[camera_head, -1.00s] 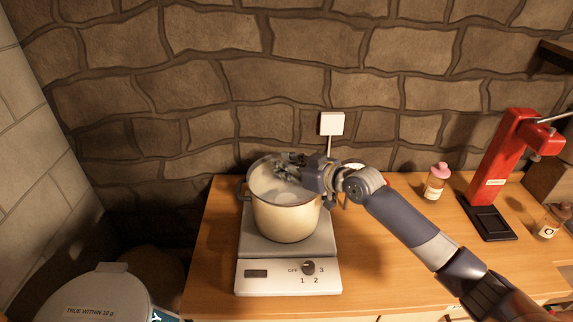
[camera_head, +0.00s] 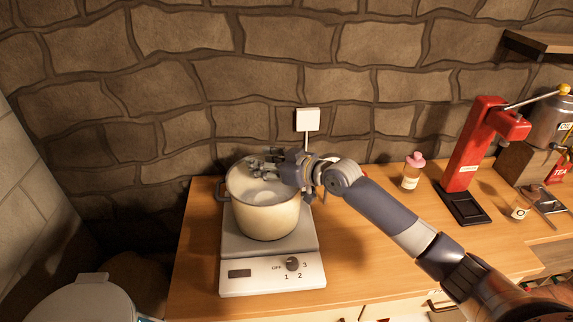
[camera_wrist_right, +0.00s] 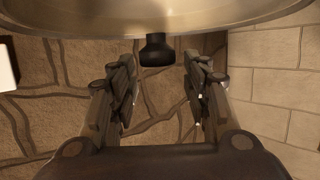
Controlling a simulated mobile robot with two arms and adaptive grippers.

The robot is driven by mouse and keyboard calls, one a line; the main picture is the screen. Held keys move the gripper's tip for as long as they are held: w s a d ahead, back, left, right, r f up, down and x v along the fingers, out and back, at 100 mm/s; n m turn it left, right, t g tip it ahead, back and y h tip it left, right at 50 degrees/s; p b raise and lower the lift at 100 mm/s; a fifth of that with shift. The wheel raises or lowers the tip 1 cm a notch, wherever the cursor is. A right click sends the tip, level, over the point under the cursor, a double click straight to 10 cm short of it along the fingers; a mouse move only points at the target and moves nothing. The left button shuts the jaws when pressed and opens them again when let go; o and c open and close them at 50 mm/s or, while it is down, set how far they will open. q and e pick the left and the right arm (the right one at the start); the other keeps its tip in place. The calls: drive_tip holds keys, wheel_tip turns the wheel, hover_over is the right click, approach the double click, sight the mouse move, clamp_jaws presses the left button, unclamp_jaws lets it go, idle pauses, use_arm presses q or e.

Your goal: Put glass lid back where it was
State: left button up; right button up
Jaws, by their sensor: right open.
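A cream pot (camera_head: 265,220) with dark side handles stands on the white hot plate (camera_head: 240,284). The glass lid (camera_head: 252,186) appears to sit on the pot, and the pot's inside shows through it. In the right wrist view the curved lid (camera_wrist_right: 80,22) fills the top edge, with its black knob (camera_wrist_right: 156,50) pointing in between my fingers. My right gripper (camera_head: 262,166) is over the pot, open. Its fingers (camera_wrist_right: 157,72) are apart on either side of the knob with visible gaps. My left gripper is not in view.
A pink-capped bottle (camera_head: 412,172) and a red press (camera_head: 472,150) stand on the right of the wooden counter (camera_head: 365,255). A white wall box (camera_head: 308,120) is behind the pot. A pale round container (camera_head: 90,303) is at lower left.

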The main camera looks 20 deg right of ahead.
drive_tip(key=b+v, duration=0.1)
drive_tip(key=v, duration=0.2)
drive_tip(key=b+v, duration=0.1)
drive_tip(key=v, duration=0.6)
drive_tip(key=shift+s+d+f+b, duration=0.15)
drive_tip(key=shift+f+b, duration=0.05)
drive_tip(key=shift+b, duration=0.2)
drive_tip(key=shift+s+d+r, duration=0.3)
drive_tip(key=shift+s+r, duration=0.15)
drive_tip(key=shift+s, duration=0.2)
